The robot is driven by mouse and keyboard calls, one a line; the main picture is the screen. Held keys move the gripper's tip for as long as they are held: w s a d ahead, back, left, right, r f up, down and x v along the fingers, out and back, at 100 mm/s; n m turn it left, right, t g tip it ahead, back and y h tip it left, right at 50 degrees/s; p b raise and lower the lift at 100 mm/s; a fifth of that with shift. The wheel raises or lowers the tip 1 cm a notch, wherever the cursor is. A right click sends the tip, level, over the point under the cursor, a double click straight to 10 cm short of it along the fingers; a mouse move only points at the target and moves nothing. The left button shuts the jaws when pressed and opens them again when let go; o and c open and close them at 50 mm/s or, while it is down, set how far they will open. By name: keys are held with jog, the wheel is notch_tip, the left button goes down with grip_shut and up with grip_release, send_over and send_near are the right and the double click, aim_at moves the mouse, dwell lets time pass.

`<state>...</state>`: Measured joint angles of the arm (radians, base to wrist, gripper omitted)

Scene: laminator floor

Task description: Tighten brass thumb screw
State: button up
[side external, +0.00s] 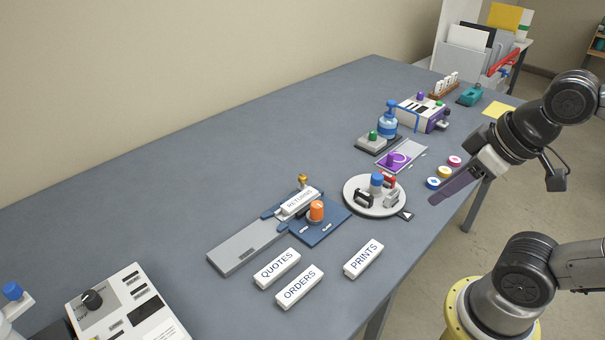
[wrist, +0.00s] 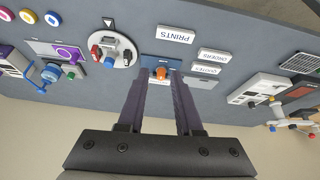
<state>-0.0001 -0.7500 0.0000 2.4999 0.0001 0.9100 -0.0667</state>
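A small brass thumb screw (side external: 302,180) stands upright at the back end of a grey slide fixture (side external: 240,247), just behind a white block (side external: 299,201) lettered RETURNS. I cannot pick the screw out in the wrist view. An orange knob (side external: 316,210) stands on a blue plate (side external: 330,229) beside the fixture; the knob also shows in the wrist view (wrist: 161,73). My gripper (side external: 436,200) is above the right edge of the table, well to the right of the screw. In the wrist view its two fingers (wrist: 157,82) are apart with nothing held between them.
A round tray (side external: 353,190) with clamps and a blue knob lies between my gripper and the fixture. White blocks lettered QUOTES (side external: 277,269), ORDERS (side external: 299,287) and PRINTS (side external: 363,259) lie in front.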

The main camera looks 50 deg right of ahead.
jog(key=shift+o, duration=1.1)
jog(key=shift+r+n, duration=0.3)
jog(key=shift+n, duration=0.2)
jog(key=shift+o, duration=0.5)
jog(key=r+n, duration=0.1)
jog(key=w+r, duration=0.1)
jog(key=w+r+n, duration=0.1)
jog(key=r, duration=0.1)
jog(key=shift+n, duration=0.3)
jog(key=w+r+n, duration=0.3)
jog(key=w+r, duration=0.2)
jog(key=w, duration=0.1)
jog(key=n+g, duration=0.6)
send_over(302, 176)
notch_tip(302, 176, down, 13)
notch_tip(302, 176, down, 14)
jog(key=shift+s+r, duration=0.1)
jog(key=shift+r, duration=0.05)
grip_shut()
